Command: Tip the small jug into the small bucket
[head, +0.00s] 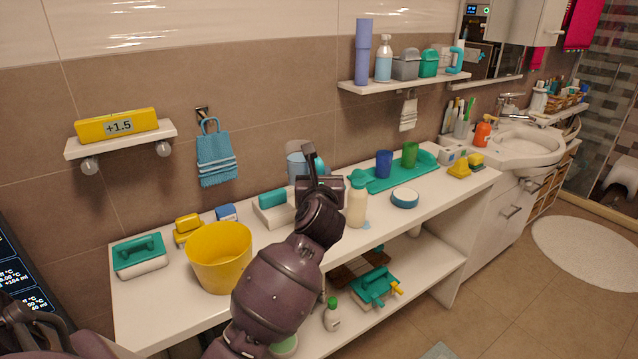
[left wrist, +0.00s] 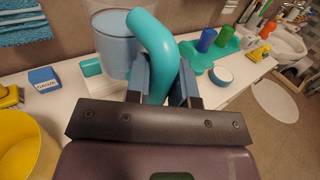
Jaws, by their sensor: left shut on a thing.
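The small jug (head: 296,164) is pale blue with a teal handle, seen partly behind my left gripper (head: 312,170) in the head view. In the left wrist view its pale blue body (left wrist: 112,38) and curved teal handle (left wrist: 152,42) are close up. My left gripper (left wrist: 160,92) is shut on the handle, with a finger on each side. The jug's base and contents are hidden. The small bucket, a yellow one (head: 219,262), stands upright on the white counter, left of the gripper and apart from the jug; part of it shows in the left wrist view (left wrist: 18,145). My right gripper is out of view.
On the counter (head: 330,238) are a blue box (head: 227,212), a cream bottle (head: 357,203), a round blue-and-white tub (head: 404,198) and a teal tray (head: 380,185) with cups. A wall shelf (head: 400,83) holds several bottles. A blue towel (head: 214,155) hangs behind the bucket.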

